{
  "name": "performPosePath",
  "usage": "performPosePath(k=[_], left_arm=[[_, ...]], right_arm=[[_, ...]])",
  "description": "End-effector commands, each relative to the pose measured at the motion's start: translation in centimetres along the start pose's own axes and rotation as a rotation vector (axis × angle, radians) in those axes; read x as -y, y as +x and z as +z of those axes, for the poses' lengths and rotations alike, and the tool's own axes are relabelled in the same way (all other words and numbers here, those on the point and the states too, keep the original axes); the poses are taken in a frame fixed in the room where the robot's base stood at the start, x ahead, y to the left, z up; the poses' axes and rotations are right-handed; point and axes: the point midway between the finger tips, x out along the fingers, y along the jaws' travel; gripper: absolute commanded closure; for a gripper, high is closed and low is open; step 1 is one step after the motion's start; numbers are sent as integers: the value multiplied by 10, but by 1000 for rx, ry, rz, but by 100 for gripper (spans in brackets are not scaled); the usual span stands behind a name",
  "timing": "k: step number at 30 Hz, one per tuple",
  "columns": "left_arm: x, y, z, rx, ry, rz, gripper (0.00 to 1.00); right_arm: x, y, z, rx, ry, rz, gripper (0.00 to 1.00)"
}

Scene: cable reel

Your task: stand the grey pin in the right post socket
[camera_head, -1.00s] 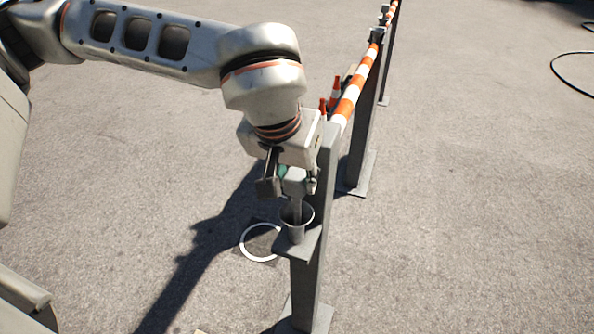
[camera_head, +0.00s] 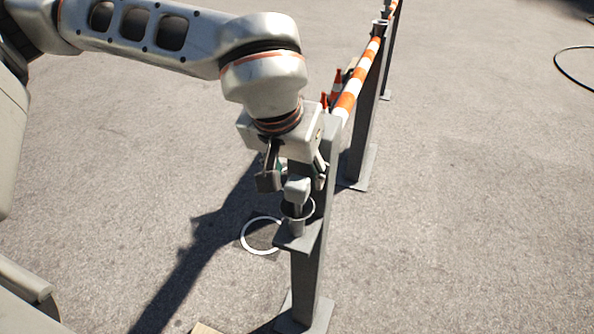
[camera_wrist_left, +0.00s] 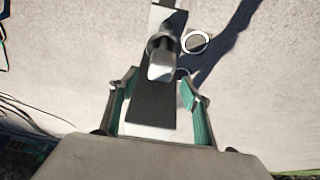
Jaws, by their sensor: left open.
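The grey pin (camera_head: 297,190), with its blocky head up, stands in the cup-shaped post socket (camera_head: 297,226) on a small shelf of the nearest post. Its lower end is hidden inside the cup. It looks about upright. My left gripper (camera_head: 293,178) is just above the pin, its fingers spread to either side and apart from the head. In the left wrist view the pin head (camera_wrist_left: 162,66) lies beyond the open fingertips, with the socket cup (camera_wrist_left: 157,44) around its shank. My right gripper is not in view.
The nearest post (camera_head: 306,285) rises close beside my left gripper. An orange and white striped bar (camera_head: 357,85) runs back from it to further posts. A white ring (camera_head: 262,235) marks the ground left of the post. Open asphalt lies to the right.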

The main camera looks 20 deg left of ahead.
Motion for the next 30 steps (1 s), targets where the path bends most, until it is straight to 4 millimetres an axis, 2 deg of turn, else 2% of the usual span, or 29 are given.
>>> performPosePath(k=[12, 18, 23, 30], left_arm=[[0, -78, -2, -7, -1, 1, 52], [0, -106, -1, -5, -1, 1, 52], [0, -115, 0, -2, -1, 1, 52], [0, -116, 0, -2, -1, 0, 52]], right_arm=[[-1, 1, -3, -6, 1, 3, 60], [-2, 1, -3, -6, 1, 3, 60], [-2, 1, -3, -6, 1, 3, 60], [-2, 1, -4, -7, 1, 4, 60]])
